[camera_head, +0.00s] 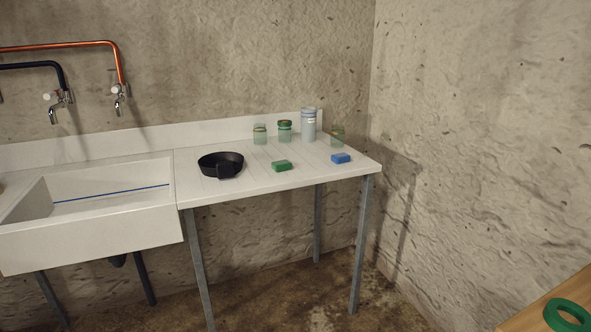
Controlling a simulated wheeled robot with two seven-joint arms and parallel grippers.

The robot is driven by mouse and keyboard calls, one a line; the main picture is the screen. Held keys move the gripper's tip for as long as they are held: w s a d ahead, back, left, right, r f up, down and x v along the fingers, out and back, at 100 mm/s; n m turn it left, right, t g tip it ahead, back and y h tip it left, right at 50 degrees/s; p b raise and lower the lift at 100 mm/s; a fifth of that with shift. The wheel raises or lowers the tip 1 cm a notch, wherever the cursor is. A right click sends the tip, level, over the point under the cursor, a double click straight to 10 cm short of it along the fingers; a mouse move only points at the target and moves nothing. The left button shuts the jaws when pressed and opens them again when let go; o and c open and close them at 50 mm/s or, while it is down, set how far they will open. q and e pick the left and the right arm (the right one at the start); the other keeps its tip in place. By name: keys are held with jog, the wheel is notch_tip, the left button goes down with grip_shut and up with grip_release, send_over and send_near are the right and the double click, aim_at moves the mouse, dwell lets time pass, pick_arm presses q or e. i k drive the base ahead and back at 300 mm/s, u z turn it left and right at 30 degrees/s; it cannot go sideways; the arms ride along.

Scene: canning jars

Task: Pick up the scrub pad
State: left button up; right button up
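A small green block that looks like the scrub pad (281,166) lies flat on the white drainboard table (245,187), near its front middle. A similar blue block (341,158), perhaps a sponge, lies to its right near the table's right end. The frame does not settle for certain which one is the scrub pad. Neither of my grippers shows in the head view.
A black round pan (221,163) sits left of the green block. Glass jars (285,131) and a tall pale canister (309,125) stand behind it. A white sink (100,190) adjoins on the left. A green ring (568,315) lies on a wooden surface (530,318) at bottom right.

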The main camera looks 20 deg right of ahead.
aim_at(284, 165)
jog(key=z, duration=0.55)
jog(key=i, duration=0.85)
jog(key=z, duration=0.3)
